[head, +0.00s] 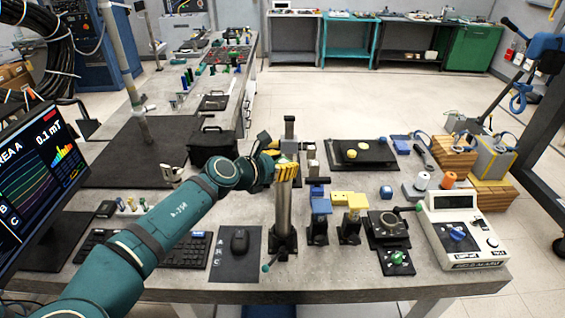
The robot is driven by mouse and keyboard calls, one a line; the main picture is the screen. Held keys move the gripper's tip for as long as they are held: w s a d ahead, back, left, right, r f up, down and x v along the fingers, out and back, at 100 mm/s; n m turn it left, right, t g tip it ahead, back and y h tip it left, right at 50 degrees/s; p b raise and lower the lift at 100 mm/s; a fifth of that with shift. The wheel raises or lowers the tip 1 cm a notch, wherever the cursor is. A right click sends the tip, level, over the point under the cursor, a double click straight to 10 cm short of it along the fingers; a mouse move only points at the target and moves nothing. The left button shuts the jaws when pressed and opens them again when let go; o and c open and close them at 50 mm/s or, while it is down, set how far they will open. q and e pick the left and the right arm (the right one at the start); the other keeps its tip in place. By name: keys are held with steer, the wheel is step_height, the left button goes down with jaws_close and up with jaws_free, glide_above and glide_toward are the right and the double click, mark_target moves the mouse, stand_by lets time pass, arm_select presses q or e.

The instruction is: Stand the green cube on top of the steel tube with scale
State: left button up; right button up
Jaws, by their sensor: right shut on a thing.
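The steel tube with scale (284,212) stands upright in a black base near the middle of the bench. I cannot tell whether the cube touches the tube's rim.
Right of the tube stand blue (321,207) and yellow (357,202) blocks on black stands. A grey post (290,130) stands close behind.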

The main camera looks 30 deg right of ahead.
steer(key=shift+f, duration=0.35)
stand_by(0.3)
steer(key=o, duration=1.2)
step_height(320, 180, up, 10)
